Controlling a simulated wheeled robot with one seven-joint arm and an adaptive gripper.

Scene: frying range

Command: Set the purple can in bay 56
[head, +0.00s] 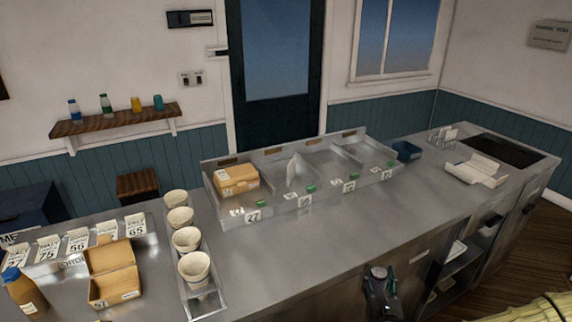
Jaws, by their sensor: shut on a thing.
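My gripper (380,278) is dark and stands over the front edge of the counter, at the bottom right of centre. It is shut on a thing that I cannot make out. I see no purple can anywhere in the head view. A metal bay tray (238,220) at the back of the counter has several bays with number tags along its front. The leftmost tag (253,216) reads 27. The second tag (304,201) may read 56, but it is too small to be sure. The bay behind it holds a pale upright piece (296,170). My gripper is in front of the tray, apart from it.
A tan carton (236,179) fills the leftmost bay. Paper cups (194,267) stand in a row on the left, beside an open box (113,272), numbered cards (77,242) and a brown bottle (24,292). The counter between gripper and tray is clear. An open white container (476,171) lies right.

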